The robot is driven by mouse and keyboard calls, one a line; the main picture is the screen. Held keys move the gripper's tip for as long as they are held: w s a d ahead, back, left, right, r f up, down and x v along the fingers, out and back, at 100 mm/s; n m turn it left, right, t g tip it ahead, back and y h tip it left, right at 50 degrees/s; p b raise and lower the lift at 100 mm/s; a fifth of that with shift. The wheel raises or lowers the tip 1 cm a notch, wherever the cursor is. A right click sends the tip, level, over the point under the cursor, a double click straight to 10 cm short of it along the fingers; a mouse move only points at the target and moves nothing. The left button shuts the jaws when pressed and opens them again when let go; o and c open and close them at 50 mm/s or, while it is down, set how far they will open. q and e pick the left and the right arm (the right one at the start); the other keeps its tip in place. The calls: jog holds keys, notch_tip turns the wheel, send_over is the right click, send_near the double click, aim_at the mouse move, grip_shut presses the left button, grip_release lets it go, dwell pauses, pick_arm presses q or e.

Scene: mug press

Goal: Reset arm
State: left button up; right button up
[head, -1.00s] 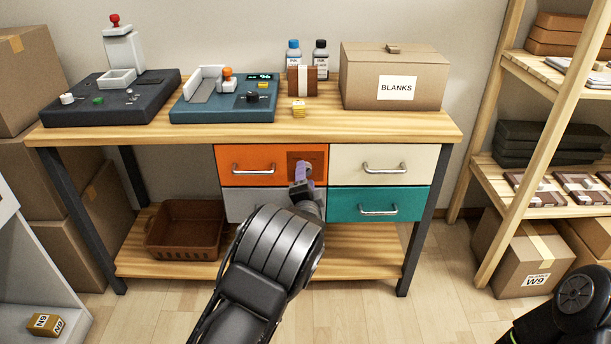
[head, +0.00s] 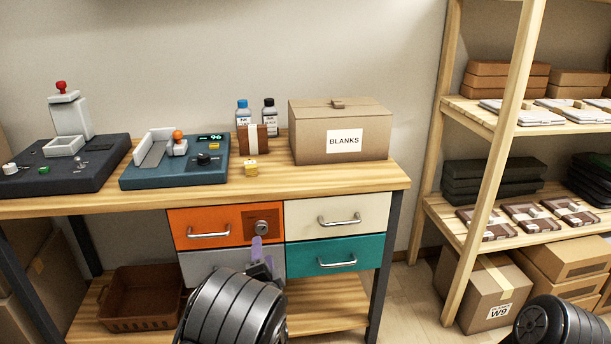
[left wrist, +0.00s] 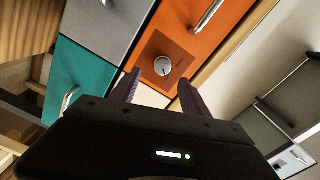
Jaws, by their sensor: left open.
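My left gripper (head: 262,256) is open and empty in front of the drawers, just below the lock plate on the orange drawer (head: 190,222). In the left wrist view its two purple fingers (left wrist: 157,90) stand apart, with the round metal lock (left wrist: 162,66) on its brown plate beyond them. The lock also shows in the head view (head: 262,225), uncovered, with the fingertips a little below it. My left arm's grey links hide part of the grey drawer (head: 207,264). Only a dark part of my right arm shows at the lower right; its gripper is out of view.
The bench top (head: 250,190) carries two dark machines, two bottles and a BLANKS box (head: 340,130). A cream drawer (head: 335,222) and a teal drawer (head: 340,258) are shut. A brown basket (head: 140,298) sits on the lower shelf. A wooden rack (head: 510,130) stands at right.

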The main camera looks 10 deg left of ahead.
pick_arm(q)
jog(key=s+a+f+n+g+h, duration=0.1)
jog(key=s+f+n+g, duration=0.15)
jog(key=f, duration=0.45)
jog(key=s+a+f+n+g, duration=0.15)
jog(key=s+f, duration=0.25)
jog(key=f, duration=0.4)
jog(key=s+d+f+n+g+h, duration=0.2)
jog(key=s+d+f+g, duration=0.15)
jog(key=s+f, duration=0.55)
jog(key=s+d+f+n+g+h, duration=0.2)
jog(key=s+f+n+g, duration=0.3)
jog(key=s, duration=0.6)
jog(key=s+d+f+n+g+h, duration=0.15)
jog(key=s+d, duration=0.25)
jog(key=s, duration=0.4)
jog(key=s+d+f+g+h, duration=0.1)
jog(key=s+d+g+h, duration=0.15)
jog(key=s, duration=0.45)
notch_tip(320, 180, up, 20)
jog(key=s+d+p, duration=0.1)
jog(key=p, duration=1.9)
jog(key=shift+d+r, duration=0.15)
jog(key=shift+r, duration=0.1)
jog(key=shift+s, duration=0.1)
jog(key=shift+c, duration=0.3)
